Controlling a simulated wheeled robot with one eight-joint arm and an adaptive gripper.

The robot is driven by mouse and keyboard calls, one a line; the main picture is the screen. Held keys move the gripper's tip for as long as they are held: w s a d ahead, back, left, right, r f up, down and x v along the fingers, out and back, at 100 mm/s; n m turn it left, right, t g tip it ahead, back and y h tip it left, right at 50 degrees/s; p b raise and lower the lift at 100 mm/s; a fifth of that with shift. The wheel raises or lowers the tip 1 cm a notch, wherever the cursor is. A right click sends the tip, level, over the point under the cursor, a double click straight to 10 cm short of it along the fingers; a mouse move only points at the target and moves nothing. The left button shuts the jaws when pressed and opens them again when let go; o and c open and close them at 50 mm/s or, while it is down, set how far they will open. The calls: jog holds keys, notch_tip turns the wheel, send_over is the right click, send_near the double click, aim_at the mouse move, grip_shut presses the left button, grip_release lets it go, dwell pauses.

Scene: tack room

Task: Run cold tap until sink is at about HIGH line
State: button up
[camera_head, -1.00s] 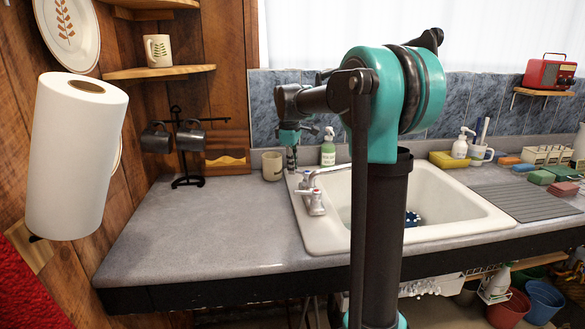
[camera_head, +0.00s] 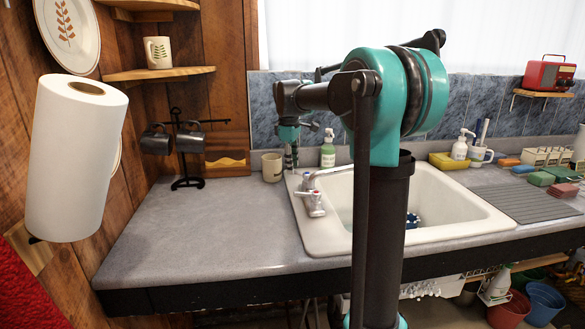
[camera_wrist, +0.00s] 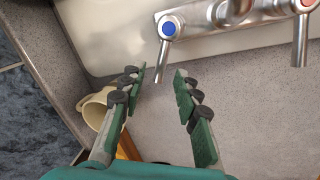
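The white sink (camera_head: 440,236) is set in the grey counter, partly hidden by my arm. Its metal tap (camera_head: 312,190) stands at the left rim. In the wrist view, the blue-marked cold handle (camera_wrist: 168,30) is just above my fingertips, and the red-marked hot handle (camera_wrist: 302,30) is at the upper right. My gripper (camera_wrist: 160,76) is open and empty, its fingers apart on the counter side of the cold handle, not clasping it. In the head view my gripper (camera_head: 290,162) hangs behind the tap. No running water, water level or HIGH line is visible.
A beige mug (camera_head: 272,167) stands close beside my gripper, and a green soap bottle (camera_head: 328,149) is behind. A dark mug stand (camera_head: 186,182) is left. A dark blue object (camera_head: 412,221) lies in the basin. The front left counter (camera_head: 210,235) is clear.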

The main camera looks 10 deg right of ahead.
notch_tip(320, 180, up, 10)
jog(key=s, duration=0.1)
jog(key=shift+s+a, duration=0.4)
jog(key=shift+a, duration=0.05)
dwell(7.0)
